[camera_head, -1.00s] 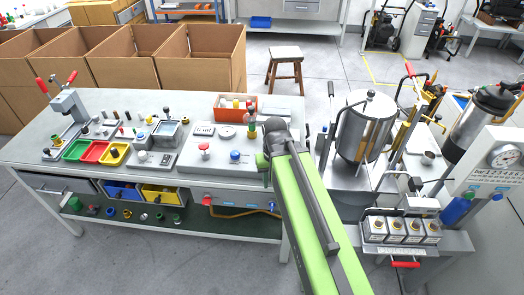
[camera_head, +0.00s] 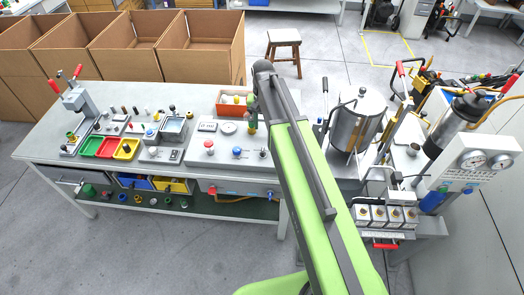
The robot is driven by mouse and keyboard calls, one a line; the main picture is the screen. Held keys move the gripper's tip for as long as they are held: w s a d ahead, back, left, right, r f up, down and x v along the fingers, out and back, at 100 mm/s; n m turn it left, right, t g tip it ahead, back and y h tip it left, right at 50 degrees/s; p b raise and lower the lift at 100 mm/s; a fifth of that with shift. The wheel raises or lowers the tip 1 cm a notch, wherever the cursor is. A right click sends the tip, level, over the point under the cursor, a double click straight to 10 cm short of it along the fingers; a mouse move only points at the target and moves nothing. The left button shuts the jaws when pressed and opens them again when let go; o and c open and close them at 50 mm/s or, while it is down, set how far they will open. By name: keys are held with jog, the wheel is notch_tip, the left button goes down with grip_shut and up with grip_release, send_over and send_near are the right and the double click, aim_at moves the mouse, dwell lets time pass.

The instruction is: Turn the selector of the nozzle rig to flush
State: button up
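I cannot tell for sure which unit is the nozzle rig. A flat grey unit (camera_head: 222,153) on the long bench has a red knob (camera_head: 209,146), a blue knob (camera_head: 237,152) and a round grey disc. Any selector marking is too small to read. A green item (camera_head: 252,127) shows beside the arm's left edge.
A gauge panel (camera_head: 478,168), a steel tank (camera_head: 358,122) and a row of small boxes (camera_head: 384,215) stand on the right. Red, green and yellow trays (camera_head: 108,148) sit on the bench's left. An orange bin (camera_head: 232,104) stands behind the grey unit. Floor in front is clear.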

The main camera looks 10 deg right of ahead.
aim_at(263, 150)
notch_tip(263, 150, down, 15)
jog(key=b, duration=1.4)
jog(key=shift+f, duration=0.15)
jog(key=shift+c, duration=0.3)
grip_shut()
jog(key=shift+a, duration=0.15)
